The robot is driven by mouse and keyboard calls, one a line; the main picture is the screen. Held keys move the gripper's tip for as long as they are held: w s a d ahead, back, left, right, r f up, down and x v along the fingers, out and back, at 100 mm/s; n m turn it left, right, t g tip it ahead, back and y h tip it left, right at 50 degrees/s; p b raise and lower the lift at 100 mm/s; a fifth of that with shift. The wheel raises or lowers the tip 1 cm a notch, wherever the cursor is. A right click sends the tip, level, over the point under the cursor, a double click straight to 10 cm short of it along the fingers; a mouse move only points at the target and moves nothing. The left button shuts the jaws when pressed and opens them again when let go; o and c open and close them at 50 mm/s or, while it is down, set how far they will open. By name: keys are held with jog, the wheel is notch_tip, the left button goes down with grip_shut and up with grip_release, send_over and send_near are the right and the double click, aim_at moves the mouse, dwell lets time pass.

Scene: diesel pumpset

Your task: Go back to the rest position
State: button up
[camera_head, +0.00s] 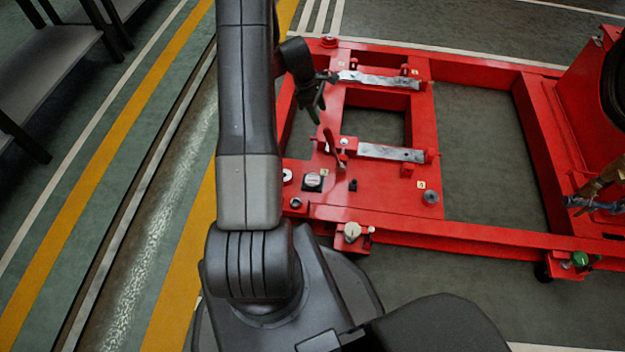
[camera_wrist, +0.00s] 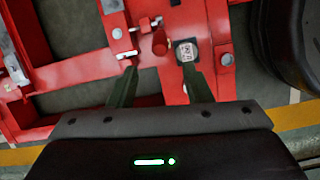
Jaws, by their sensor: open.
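My gripper (camera_head: 319,92) is open and hangs above the left part of the red pumpset frame (camera_head: 475,238), close to a metal bar. In the wrist view the two dark fingers of my gripper (camera_wrist: 157,75) are spread apart with nothing held between them. Beyond the fingertips a red lever (camera_wrist: 160,42) stands up from the frame, and it also shows in the head view (camera_head: 330,142). A pale square-based knob (camera_wrist: 187,51) lies just beyond the right finger. I cannot tell whether the fingers touch anything.
Two metal bars (camera_head: 390,153) (camera_head: 378,79) are mounted on the frame. A pale knob (camera_head: 352,231) and a green knob (camera_head: 580,258) sit along its near edge. A grey bench (camera_head: 45,62) stands at the upper left. The floor (camera_head: 150,190) between bench and frame is clear.

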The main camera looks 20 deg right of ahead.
aim_at(328, 139)
jog(key=shift+f, duration=0.1)
jog(key=b+x, duration=0.4)
jog(key=x, duration=1)
jog(key=shift+f, duration=0.15)
jog(key=shift+w+a+b, duration=0.3)
jog(key=shift+a+b, duration=0.05)
jog(key=shift+b, duration=0.4)
jog(key=shift+h, duration=0.3)
jog(key=shift+r, duration=0.3)
